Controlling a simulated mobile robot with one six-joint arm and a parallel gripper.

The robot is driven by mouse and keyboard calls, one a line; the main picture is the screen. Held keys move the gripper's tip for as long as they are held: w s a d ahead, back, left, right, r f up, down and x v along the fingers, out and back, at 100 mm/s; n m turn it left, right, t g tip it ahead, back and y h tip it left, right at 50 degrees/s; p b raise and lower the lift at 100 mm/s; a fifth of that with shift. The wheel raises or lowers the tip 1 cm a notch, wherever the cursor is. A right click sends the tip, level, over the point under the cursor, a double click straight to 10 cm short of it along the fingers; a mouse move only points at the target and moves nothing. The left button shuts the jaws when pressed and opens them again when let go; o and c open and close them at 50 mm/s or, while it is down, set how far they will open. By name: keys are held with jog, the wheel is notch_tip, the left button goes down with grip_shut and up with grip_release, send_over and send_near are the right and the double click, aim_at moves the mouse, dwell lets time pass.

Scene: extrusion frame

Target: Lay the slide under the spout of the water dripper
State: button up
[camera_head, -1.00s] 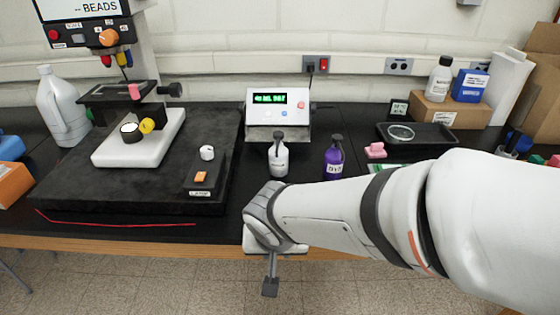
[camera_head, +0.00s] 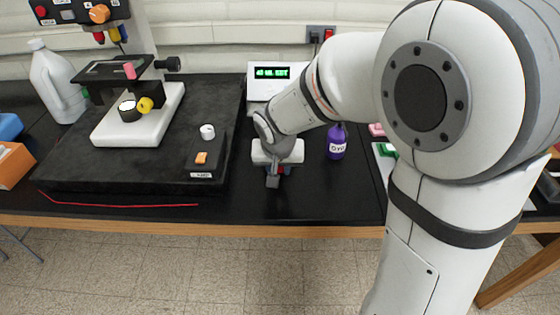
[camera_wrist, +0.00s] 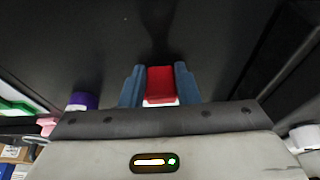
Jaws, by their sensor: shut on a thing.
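My gripper (camera_wrist: 160,85) has blue fingers, closed on a small red piece (camera_wrist: 160,80) with a pale edge. It looks like the slide's grip; the rest of it is hidden. In the head view, my gripper is low over the black bench near its front edge, with a little red and blue showing beneath the wrist. A white box with a green display (camera_head: 272,72) stands at the back, behind my wrist. It may be the water dripper; its lower part is hidden by my arm and no spout is visible.
A purple bottle (camera_head: 336,143) stands right of my wrist; a green piece (camera_head: 387,150) lies farther right. Bare bench (camera_head: 330,195) lies right of my gripper. My arm hides the back right.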

jog(key=shift+w, duration=0.85)
jog(key=shift+f, duration=1.75)
jog(key=shift+f, duration=0.2)
jog(key=o, duration=1)
jog(key=shift+r, duration=0.1)
jog(key=shift+c, duration=0.2)
